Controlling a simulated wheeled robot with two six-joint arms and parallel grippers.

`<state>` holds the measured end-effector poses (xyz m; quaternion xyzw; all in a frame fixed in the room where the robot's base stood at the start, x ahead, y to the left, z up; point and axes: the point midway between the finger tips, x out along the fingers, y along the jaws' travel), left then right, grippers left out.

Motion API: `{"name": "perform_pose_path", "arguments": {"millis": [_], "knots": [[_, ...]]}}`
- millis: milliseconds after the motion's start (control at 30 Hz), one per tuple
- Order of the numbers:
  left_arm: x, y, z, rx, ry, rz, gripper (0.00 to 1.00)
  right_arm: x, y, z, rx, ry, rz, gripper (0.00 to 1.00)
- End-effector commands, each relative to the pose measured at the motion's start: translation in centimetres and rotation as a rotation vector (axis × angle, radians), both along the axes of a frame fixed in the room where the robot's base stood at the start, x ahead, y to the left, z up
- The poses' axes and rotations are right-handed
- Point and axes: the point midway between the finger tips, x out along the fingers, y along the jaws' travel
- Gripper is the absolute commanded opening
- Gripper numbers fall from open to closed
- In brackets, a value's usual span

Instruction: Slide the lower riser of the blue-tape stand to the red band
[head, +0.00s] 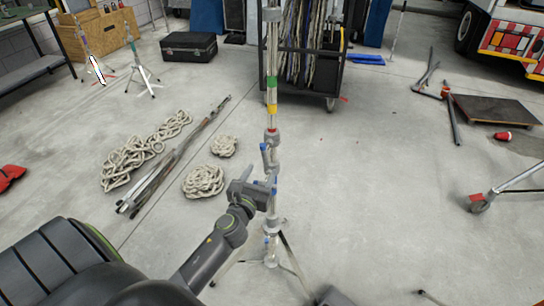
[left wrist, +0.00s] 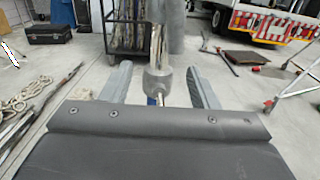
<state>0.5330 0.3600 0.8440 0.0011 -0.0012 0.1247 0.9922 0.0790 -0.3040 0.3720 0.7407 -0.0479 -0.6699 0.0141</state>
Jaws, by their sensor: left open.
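The blue-tape stand (head: 271,60) rises upright in the middle of the head view on spread legs. Its tube carries a green band (head: 271,82), a yellow band (head: 271,109) and a small red band (head: 271,129) below them. Grey collars and blue parts (head: 264,148) sit under the red band. My left gripper (head: 264,187) is at the stand's lower part, level with a collar. In the left wrist view the left gripper (left wrist: 158,70) is open, with the stand's grey collar (left wrist: 157,80) between its two fingers, gaps on both sides. My right gripper is not visible.
Coiled ropes (head: 204,182) and long poles (head: 172,160) lie on the floor to the left. A dark cart (head: 330,80) stands behind the stand. A wheeled leg (head: 480,204) is at the right. The floor right of the stand is mostly clear.

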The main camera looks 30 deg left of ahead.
Motion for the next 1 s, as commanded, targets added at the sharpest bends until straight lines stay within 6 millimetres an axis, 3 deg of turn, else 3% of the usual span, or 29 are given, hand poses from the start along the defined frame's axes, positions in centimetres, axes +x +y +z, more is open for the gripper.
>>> {"name": "perform_pose_path", "arguments": {"millis": [600, 1000], "knots": [[8.7, 2.2, -0.1, -0.001, 0.001, 0.0, 0.55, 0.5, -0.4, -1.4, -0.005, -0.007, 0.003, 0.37], [10.1, 2.6, -0.1, -0.003, 0.0, 0.0, 0.55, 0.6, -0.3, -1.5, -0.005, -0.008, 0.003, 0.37]]}}
